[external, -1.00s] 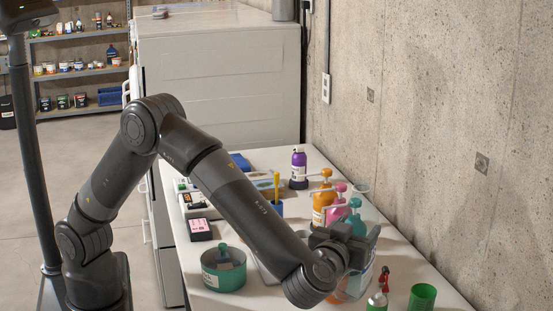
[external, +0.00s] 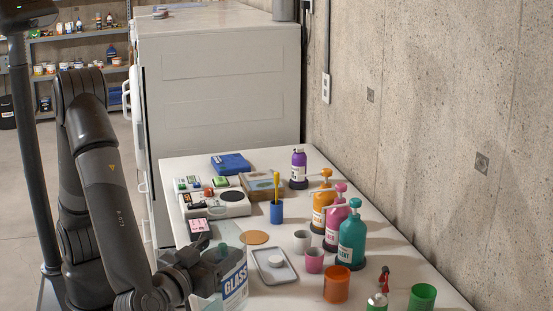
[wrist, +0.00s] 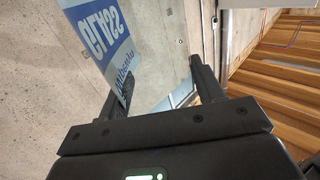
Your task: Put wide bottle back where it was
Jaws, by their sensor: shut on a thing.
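The wide bottle (external: 232,281) is translucent grey-blue with a blue and white "GLASS" label. In the external view it is at the table's near left, held by my gripper (external: 199,256) from the left side. I cannot tell how far its base is above the table. In the wrist view my gripper (wrist: 162,85) has its two fingers on either side of the see-through bottle, and the label of the bottle (wrist: 101,36) appears at upper left. My gripper is shut on the bottle.
On the white table (external: 300,300) stand orange (external: 320,208), pink (external: 337,225) and teal (external: 352,240) pump bottles. An orange cup (external: 336,284), a green cup (external: 422,297) and a red-topped spray bottle (external: 379,296) are nearer. A grey tray (external: 287,273) lies right of the wide bottle.

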